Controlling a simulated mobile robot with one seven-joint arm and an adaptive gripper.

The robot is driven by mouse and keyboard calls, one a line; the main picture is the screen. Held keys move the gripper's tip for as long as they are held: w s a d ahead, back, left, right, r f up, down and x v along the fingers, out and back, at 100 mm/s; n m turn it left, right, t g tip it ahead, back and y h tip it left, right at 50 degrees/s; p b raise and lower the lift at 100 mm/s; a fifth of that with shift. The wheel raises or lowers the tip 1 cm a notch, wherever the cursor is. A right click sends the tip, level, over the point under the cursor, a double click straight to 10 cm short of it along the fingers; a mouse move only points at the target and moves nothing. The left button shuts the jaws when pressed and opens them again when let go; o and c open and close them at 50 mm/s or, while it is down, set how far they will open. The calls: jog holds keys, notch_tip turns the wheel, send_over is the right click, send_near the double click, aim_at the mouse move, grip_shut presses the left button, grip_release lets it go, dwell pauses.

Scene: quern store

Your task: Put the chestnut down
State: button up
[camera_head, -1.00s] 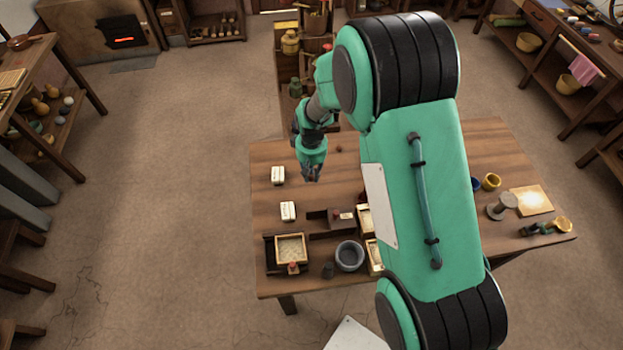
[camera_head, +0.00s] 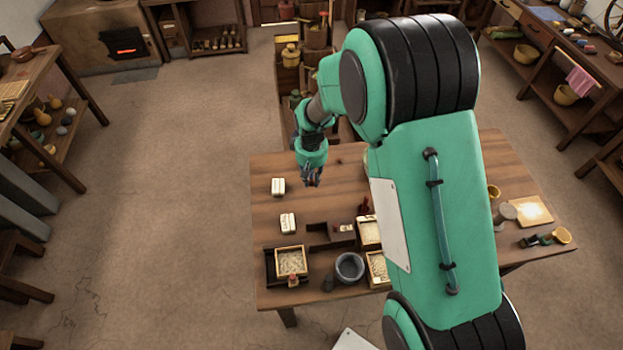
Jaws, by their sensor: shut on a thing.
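My gripper (camera_head: 312,179) is above the left part of the wooden table (camera_head: 272,225), pointing down. Its fingers are small and dark in this view, and it is shut on the chestnut. The chestnut is too small and too covered by the fingers to make out. I cannot tell how high it is above the tabletop. Two small white boxes stand to the left and below the gripper in the picture: one (camera_head: 278,187) closer and one (camera_head: 288,223) lower.
Near the front stand a pale-filled tray (camera_head: 291,262), a grey bowl (camera_head: 349,267) and several pale-filled boxes (camera_head: 369,232). A pale board (camera_head: 531,211) lies at the right. My arm hides the table's middle. Bare wood surrounds the white boxes. Shelves (camera_head: 290,75) stand behind.

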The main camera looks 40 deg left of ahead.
jog(key=shift+w, duration=0.1)
jog(key=w+d+r, duration=0.2)
jog(key=w+d, duration=0.3)
jog(key=w, duration=0.4)
jog(key=w+d+r, duration=0.3)
jog(key=w+d, duration=0.2)
jog(key=w, duration=0.4)
jog(key=w+d+r, duration=0.2)
jog(key=w+d, duration=0.3)
jog(key=w, duration=0.3)
jog(key=shift+w+d+r+p, duration=0.2)
jog(key=shift+w+d+p, duration=0.05)
jog(key=shift+w+p, duration=0.2)
jog(key=shift+f, duration=0.15)
jog(key=shift+f+b, duration=2.55)
jog(key=shift+f, duration=2.85)
jog(key=o, duration=0.9)
jog(key=shift+c, duration=0.2)
